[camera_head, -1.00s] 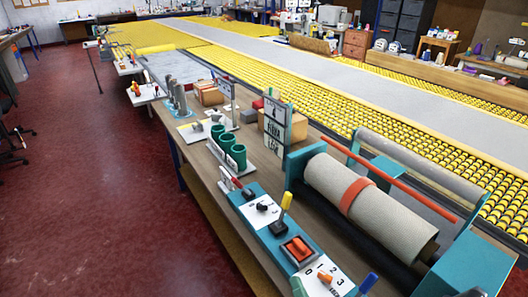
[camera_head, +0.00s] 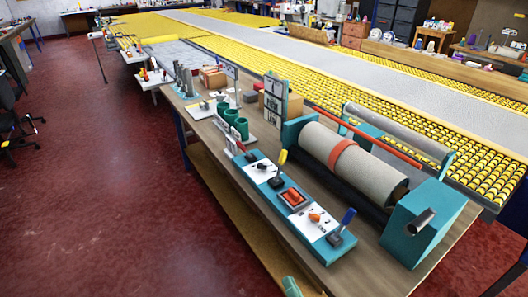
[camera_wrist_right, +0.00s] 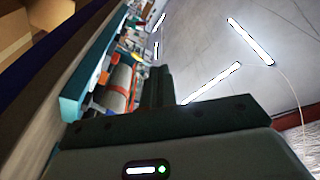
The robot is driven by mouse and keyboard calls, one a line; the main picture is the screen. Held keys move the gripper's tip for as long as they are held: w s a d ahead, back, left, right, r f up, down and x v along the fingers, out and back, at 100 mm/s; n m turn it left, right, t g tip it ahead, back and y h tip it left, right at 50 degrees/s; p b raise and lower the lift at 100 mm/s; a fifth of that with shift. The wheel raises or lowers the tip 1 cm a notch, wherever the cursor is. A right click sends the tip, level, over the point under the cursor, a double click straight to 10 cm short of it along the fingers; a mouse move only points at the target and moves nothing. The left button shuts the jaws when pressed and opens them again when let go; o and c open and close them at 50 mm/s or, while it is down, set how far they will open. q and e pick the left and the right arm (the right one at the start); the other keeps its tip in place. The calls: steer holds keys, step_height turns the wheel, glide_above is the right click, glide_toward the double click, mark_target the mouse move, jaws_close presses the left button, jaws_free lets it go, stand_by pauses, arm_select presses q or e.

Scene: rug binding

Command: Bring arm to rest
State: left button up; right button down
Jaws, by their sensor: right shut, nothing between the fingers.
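My right gripper (camera_head: 291,287) shows only as a small teal tip at the bottom edge of the head view, low in front of the bench. It is shut and empty, and apart from the bench-top items. In the right wrist view its dark body (camera_wrist_right: 165,125) fills the lower part, with the bench machine beyond it. My left gripper is in neither view.
The wooden bench (camera_head: 222,163) carries a teal machine with a beige roll (camera_head: 325,147), a control strip with levers (camera_head: 290,197), and teal cups (camera_head: 236,124). A yellow roller conveyor (camera_head: 300,85) runs behind. The red floor (camera_head: 110,190) at left is clear.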

steer(key=s+d+f+n+g+h, duration=0.1)
steer(key=s+d+f+n+g, duration=0.15)
steer(key=f, duration=0.65)
steer(key=s+d+f+n+g+h, duration=0.1)
steer(key=s+d+f+n+g, duration=0.2)
steer(key=f, duration=0.5)
steer(key=s+d+f+n+g+h, duration=0.2)
steer(key=s+d+f+g, duration=0.15)
steer(key=f, duration=0.55)
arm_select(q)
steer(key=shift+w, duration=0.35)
arm_select(e)
steer(key=s+d+f+g+h, duration=0.1)
steer(key=s+d+f+g, duration=0.1)
steer(key=s, duration=0.7)
steer(key=s+d+f+g+h, duration=0.1)
steer(key=s+d+f+g, duration=0.2)
steer(key=s+f, duration=0.3)
steer(key=s+d+f+g+h, duration=0.1)
steer(key=s+d+f+g, duration=0.2)
steer(key=s, duration=1)
step_height(320, 180, down, 2)
steer(key=shift+d+n+h, duration=0.3)
steer(key=shift+d+n, duration=0.15)
steer(key=shift+d, duration=0.55)
steer(key=shift+w, duration=0.1)
